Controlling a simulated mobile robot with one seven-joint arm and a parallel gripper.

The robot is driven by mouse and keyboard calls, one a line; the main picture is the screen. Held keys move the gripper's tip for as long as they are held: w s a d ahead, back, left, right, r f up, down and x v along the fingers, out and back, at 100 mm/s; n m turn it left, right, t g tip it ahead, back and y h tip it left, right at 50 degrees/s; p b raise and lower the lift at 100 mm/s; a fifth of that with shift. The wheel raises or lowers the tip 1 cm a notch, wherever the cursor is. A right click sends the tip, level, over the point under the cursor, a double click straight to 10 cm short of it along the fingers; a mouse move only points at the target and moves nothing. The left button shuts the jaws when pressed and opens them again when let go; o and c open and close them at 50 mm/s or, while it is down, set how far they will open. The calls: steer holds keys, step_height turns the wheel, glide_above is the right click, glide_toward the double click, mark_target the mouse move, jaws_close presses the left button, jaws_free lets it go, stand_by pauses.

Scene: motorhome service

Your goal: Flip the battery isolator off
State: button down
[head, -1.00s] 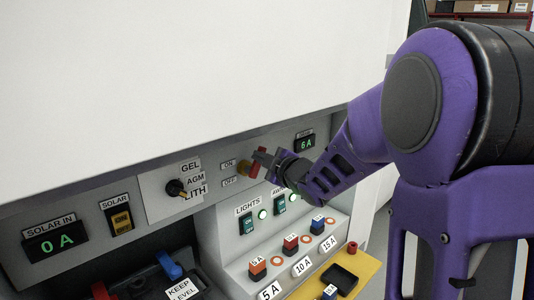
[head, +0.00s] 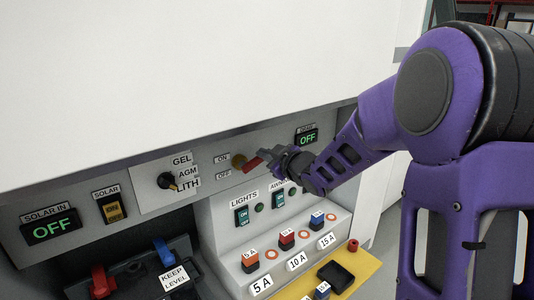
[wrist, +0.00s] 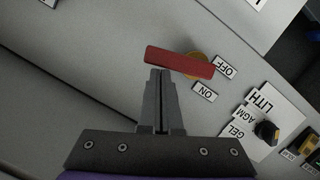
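The battery isolator has a red handle (head: 252,164) on a yellow round base (head: 238,160), between the ON and OFF labels and the right-hand display. In the wrist view the red handle (wrist: 180,62) lies roughly in line with the OFF label (wrist: 226,67), across the yellow base (wrist: 198,66). My gripper (head: 267,154) is just right of the handle in the head view. In the wrist view its fingers (wrist: 160,74) are together, with nothing between them, and the tips are at the handle's edge. I cannot tell whether they touch it.
The solar display (head: 50,226) and the right display (head: 308,137) both read OFF. A black selector knob (head: 167,181) is left of the isolator. Light switches (head: 242,216), fuses (head: 287,238) and a yellow tray (head: 362,271) sit below. A white panel overhangs above.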

steer(key=shift+w+d+f+b, duration=0.2)
steer(key=shift+d+f+b, duration=0.1)
steer(key=shift+f, duration=0.1)
steer(key=shift+w+d+f, duration=0.1)
steer(key=shift+f, duration=0.1)
steer(key=shift+r, duration=0.1)
stand_by(0.5)
